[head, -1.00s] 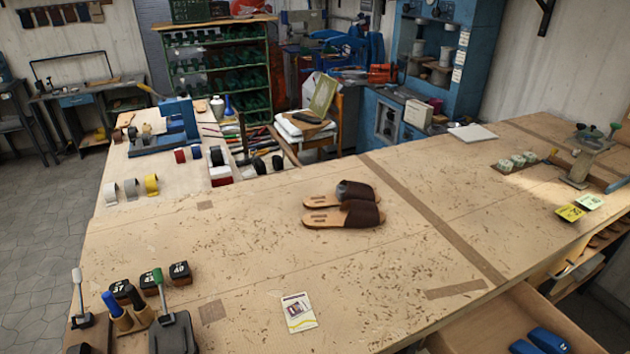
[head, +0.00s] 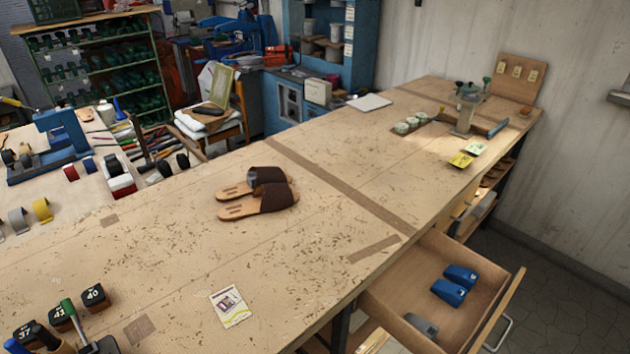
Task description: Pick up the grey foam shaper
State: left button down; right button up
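A grey block (head: 421,325), which looks like the grey foam shaper, lies at the near end of the open drawer (head: 393,290) at the lower right. Two blue shapers, one farther back (head: 461,276) and one nearer (head: 449,292), lie in the same drawer. A pair of brown sandals (head: 270,199) stands on the workbench, and a grey-blue piece (head: 252,175) shows inside the rear one. Neither of my grippers is in view.
The wooden workbench (head: 330,215) is largely clear around the sandals. A printed card (head: 230,306) lies near its front edge. Numbered dark blocks (head: 95,298) and tools stand at the lower left. The drawer sticks out past the bench front.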

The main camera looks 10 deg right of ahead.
aim_at(428, 329)
jog(key=z, duration=1.3)
